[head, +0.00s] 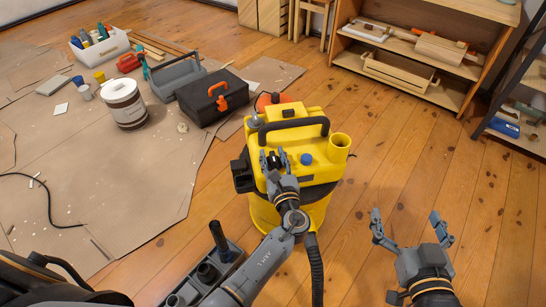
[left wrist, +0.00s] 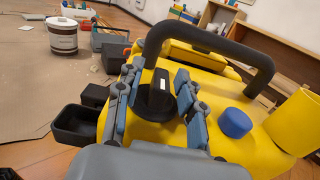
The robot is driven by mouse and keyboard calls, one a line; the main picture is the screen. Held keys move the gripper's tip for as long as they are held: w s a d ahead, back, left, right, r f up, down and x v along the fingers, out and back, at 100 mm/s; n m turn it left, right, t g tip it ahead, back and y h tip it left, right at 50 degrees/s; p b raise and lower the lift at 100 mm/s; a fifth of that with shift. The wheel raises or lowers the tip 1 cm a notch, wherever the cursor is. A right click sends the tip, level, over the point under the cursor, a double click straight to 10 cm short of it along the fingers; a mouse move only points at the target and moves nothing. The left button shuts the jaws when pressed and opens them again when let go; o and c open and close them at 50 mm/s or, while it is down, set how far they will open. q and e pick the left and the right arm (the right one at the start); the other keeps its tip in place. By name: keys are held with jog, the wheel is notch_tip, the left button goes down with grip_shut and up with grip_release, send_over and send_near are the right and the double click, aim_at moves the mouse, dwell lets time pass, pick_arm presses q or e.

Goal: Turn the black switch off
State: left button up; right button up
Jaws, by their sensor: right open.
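The yellow vacuum machine (head: 318,165) stands on the wooden floor in the middle of the head view. Its black switch (left wrist: 156,98) is a round knob with a raised bar and a pale mark, on the yellow top beside a blue knob (left wrist: 235,122). My left gripper (head: 272,160) is over the machine's top. In the left wrist view its fingers (left wrist: 159,75) stand on either side of the black switch, apart, with small gaps showing. Any contact lower down is hidden. My right gripper (head: 405,220) is open and empty over bare floor to the right.
A black carry handle (left wrist: 205,40) arches over the machine, just beyond the switch. A yellow tube (head: 338,148) rises at its right. A black toolbox (head: 205,100) and a white bucket (head: 123,108) stand on cardboard at the left. The floor at right is clear before a wooden shelf (head: 390,45).

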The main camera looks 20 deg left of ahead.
aim_at(275, 164)
pick_arm(q)
jog(key=v, duration=0.7)
jog(key=shift+s+d, duration=0.15)
jog(key=shift+s, duration=0.1)
dwell(0.4)
